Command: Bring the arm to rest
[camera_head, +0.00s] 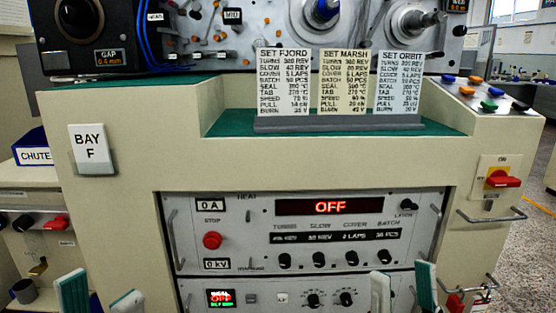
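My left gripper (100,296) shows at the bottom left edge, its two pale green-faced fingertips apart with nothing between them. My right gripper (404,290) shows at the bottom right of centre, its two fingertips also apart and empty. The arms behind the fingertips are out of the frame. Neither gripper visibly touches anything.
Three cards stand in a grey holder (340,124) on the green ledge (240,122). A red rotary switch (502,179), a metal handle (490,216) and coloured buttons (488,105) are at right. A CHUTE bin (36,155) is at left.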

